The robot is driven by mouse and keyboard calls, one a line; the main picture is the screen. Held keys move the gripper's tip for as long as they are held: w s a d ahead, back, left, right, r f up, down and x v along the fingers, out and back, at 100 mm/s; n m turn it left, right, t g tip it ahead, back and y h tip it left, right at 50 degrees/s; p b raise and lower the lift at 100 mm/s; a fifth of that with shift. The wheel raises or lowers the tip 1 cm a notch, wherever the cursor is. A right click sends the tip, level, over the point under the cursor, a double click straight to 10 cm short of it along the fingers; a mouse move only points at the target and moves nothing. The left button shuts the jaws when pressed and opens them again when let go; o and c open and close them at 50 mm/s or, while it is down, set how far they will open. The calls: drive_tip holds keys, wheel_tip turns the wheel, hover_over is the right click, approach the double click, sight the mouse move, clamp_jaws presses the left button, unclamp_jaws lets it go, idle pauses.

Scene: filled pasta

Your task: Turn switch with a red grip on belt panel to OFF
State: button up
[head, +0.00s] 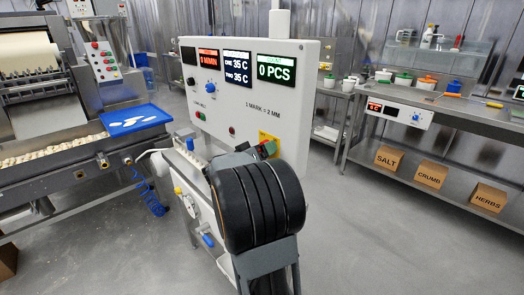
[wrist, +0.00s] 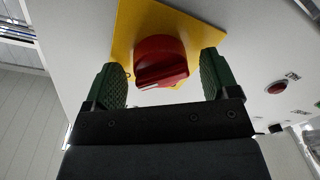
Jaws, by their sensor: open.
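The switch with a red grip (wrist: 160,58) sits on a yellow plate (wrist: 126,30) on the white panel; a white pointer mark shows on the grip's lower edge. The yellow plate also shows in the head view (head: 267,136), largely hidden by my arm. My gripper (wrist: 161,72) is open, with a green finger on each side of the red grip. A gap shows at the left finger; the right finger is close to the grip, and I cannot tell if it touches. No ON or OFF lettering is legible.
The white panel (head: 320,112) carries lit displays, a blue knob (head: 210,87) and small buttons. A red button (wrist: 277,87) lies right of the plate. A steel machine (head: 70,165) stands left, a steel bench (head: 450,115) right.

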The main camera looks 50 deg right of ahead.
drive_tip(key=shift+c, duration=0.5)
drive_tip(key=c, duration=0.8)
